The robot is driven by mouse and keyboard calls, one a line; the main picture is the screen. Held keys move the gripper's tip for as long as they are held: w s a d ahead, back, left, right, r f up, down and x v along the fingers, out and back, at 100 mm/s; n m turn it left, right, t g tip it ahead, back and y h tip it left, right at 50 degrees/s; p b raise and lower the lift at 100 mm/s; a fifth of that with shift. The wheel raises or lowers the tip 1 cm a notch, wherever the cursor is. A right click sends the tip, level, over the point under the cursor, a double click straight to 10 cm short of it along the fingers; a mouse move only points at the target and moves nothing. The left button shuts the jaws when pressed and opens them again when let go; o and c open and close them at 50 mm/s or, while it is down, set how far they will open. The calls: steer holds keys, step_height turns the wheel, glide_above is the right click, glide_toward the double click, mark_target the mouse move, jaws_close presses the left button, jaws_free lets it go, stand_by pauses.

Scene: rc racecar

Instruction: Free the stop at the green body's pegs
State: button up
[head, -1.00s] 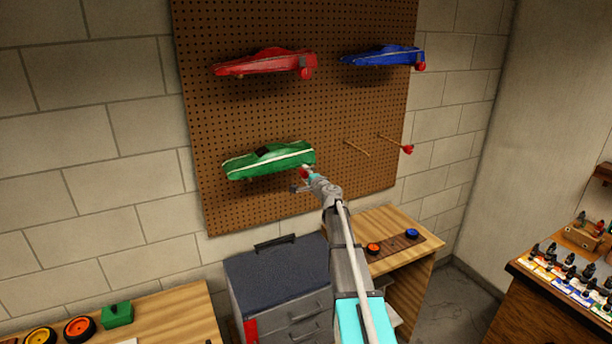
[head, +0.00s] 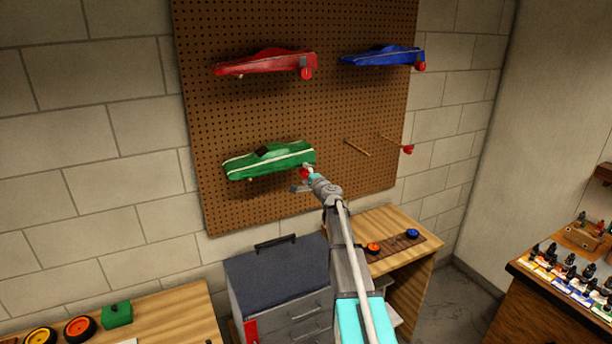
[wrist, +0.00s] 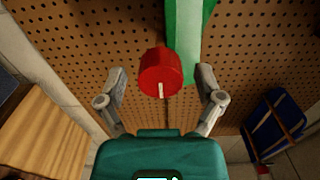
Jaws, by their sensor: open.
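The green car body (head: 268,160) hangs on pegs low on the pegboard. In the head view my gripper (head: 304,180) is at the body's right end. How deep the fingers reach past the stop is hard to tell.
A red body (head: 262,63) and a blue body (head: 384,56) hang above on the pegboard (head: 240,115), each with a red stop. Empty pegs (head: 357,147) stick out at right, one with a red stop (head: 408,149). A toolbox (head: 275,265) and wooden benches stand below.

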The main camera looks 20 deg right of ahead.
steer(key=shift+s, duration=0.15)
steer(key=s, duration=1.1)
steer(key=shift+s+d, duration=0.2)
steer(key=shift+s, duration=0.15)
steer(key=shift+a, duration=0.1)
steer(key=s+a+f+n+g+y+b, duration=0.2)
steer(key=s+a+f+n+g+y, duration=0.15)
steer(key=a+f+n, duration=0.55)
steer(key=s+a+f+n+g+y+b, duration=0.25)
steer(key=s+a+f+g, duration=0.25)
steer(key=a, duration=0.8)
steer(key=s+a+f+n+g+h+b, duration=0.2)
steer(key=s+f+n+g+h, duration=0.1)
steer(key=s+f, duration=0.4)
steer(key=s+a+f+n+g+h+b, duration=0.3)
steer(key=s+f+g, duration=0.3)
steer(key=s, duration=0.7)
steer(key=shift+a+f+h, duration=0.25)
steer(key=shift+f+h, duration=0.05)
steer(key=shift+f, duration=0.2)
